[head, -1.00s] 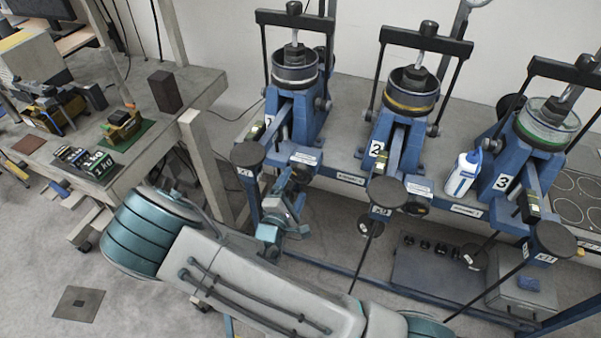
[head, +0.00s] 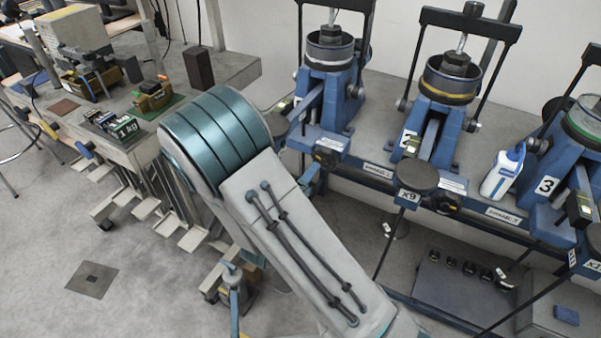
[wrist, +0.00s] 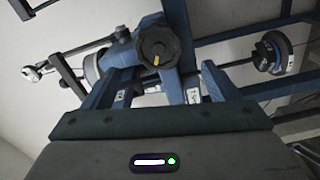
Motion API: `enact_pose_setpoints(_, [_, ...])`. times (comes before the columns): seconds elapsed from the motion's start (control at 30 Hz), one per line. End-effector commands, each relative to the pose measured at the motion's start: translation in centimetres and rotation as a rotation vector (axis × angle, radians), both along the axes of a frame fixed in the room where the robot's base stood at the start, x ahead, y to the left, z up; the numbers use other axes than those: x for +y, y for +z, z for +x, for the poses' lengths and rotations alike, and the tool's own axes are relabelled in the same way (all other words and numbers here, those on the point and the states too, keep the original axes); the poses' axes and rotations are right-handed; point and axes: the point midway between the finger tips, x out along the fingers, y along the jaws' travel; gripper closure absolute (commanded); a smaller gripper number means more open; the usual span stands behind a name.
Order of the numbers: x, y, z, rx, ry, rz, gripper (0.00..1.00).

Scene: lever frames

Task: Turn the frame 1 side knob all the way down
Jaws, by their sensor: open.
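The leftmost blue lever frame (head: 325,95), with a dark-rimmed cup on top, stands on the bench in the head view; its number is hidden behind my arm. In the wrist view a black lobed knob (wrist: 158,42) with an orange-yellow mark sits on a blue body, ahead of my gripper. My gripper (wrist: 160,80) is open, with one finger on each side below the knob. Nothing is between the fingers, and they look apart from the knob. In the head view my gripper is hidden behind my arm.
Lever frame 2 (head: 435,105) and lever frame 3 (head: 565,165) stand to the right, with a white bottle (head: 500,174) between them. A round black lever pad (head: 417,176) juts out in front of frame 2. A cluttered workbench (head: 235,68) stands at left.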

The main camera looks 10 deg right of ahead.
Motion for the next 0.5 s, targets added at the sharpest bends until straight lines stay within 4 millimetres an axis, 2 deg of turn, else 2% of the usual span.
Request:
enact_pose_setpoints(0.23, [-1.3,0.1,0.9,-0.018,-0.014,0.02,0.18])
enact_pose_setpoints(0.5, [-3.3,0.1,3.9,-0.018,-0.009,0.018,0.18])
